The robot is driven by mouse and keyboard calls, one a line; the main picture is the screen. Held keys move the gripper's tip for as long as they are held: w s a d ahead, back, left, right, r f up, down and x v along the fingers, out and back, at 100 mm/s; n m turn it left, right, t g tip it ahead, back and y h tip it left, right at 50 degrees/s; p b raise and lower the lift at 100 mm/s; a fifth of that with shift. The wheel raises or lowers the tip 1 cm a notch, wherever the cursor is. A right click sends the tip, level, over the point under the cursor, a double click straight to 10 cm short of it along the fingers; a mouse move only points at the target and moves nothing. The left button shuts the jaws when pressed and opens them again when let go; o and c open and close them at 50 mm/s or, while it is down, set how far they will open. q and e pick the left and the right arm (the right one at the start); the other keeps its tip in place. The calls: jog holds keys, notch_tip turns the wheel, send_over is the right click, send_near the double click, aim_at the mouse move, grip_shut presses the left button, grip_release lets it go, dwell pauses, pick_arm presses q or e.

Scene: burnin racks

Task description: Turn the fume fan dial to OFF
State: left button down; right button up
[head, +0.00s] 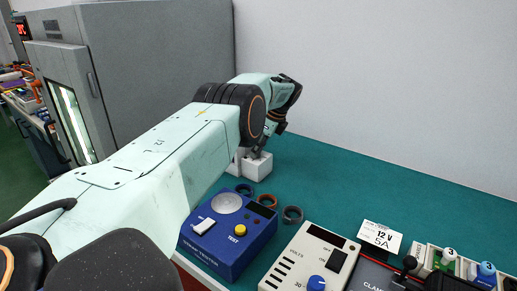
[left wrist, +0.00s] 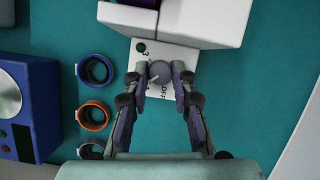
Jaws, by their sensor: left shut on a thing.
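The fume fan dial (left wrist: 160,71) is a round grey knob on a white plate (left wrist: 153,92) in the left wrist view. The plate shows the word OFF below and right of the knob and a 3 near a dark green round mark at upper left. A small pale mark shows at the knob's lower left; its exact setting is hard to read. My left gripper (left wrist: 161,76) is shut on the knob, one finger on each side. In the head view the left gripper (head: 260,150) is at the white fan unit (head: 258,167), and its fingers hide the knob.
A blue tester (head: 228,238) with a yellow button stands nearer, beside several rings (head: 292,214). A beige box with a blue knob (head: 310,262), a 12 V 5A card (head: 381,237) and clamp parts are at lower right. A grey cabinet (head: 160,75) stands behind. The teal bench (head: 350,185) is clear right of the unit.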

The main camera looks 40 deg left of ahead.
pick_arm(q)
jog(key=c, duration=1.1)
grip_release()
jog(key=s+v, duration=0.1)
jog(key=v, duration=1.1)
jog(key=shift+w, duration=0.45)
jog(key=shift+c, duration=0.3)
